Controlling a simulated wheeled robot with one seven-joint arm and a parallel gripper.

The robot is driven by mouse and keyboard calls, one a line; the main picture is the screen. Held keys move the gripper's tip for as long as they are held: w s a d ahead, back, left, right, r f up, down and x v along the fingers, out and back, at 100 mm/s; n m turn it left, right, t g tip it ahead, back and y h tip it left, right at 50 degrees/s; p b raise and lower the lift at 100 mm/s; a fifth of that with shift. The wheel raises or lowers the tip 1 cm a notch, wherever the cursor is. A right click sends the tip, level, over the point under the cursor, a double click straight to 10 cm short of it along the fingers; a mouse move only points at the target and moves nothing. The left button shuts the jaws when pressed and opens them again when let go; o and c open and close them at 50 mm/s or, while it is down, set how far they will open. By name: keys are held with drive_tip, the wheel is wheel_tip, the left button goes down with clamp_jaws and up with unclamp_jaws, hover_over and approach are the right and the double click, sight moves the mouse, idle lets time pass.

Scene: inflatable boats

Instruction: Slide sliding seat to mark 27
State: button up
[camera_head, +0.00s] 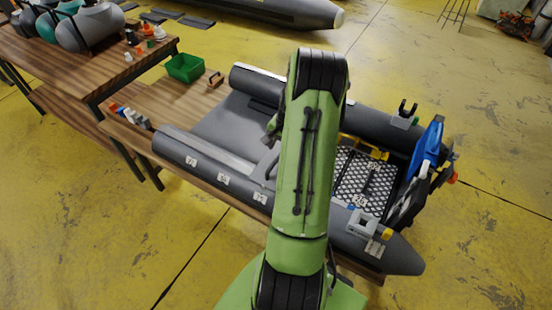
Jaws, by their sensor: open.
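The grey inflatable boat lies across the wooden bench, with its near tube (180,150) towards me and its far tube (380,120) behind. White labels show along the near tube, one of them (222,179) left of my arm; their numbers are too small to read. A light grey angled part (264,166) shows beside my arm, above the near tube; it may belong to the sliding seat, but I cannot be sure. My green arm covers the middle of the boat and hides most of that area. I cannot make out my gripper or its fingertips.
A green bin (185,68) stands at the bench's back left. A patterned floor panel (362,180), a blue upright part (428,145) and a grey bracket (362,222) are at the boat's right end. A second wooden table (100,75) stands left. Yellow floor surrounds the bench.

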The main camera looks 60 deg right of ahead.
sight(275, 162)
drive_tip(key=f, duration=0.3)
drive_tip(key=w+f, duration=0.1)
drive_tip(key=f, duration=0.3)
drive_tip(key=shift+w+f, duration=0.1)
drive_tip(key=shift+w, duration=0.1)
drive_tip(key=shift+a, duration=0.1)
clamp_jaws()
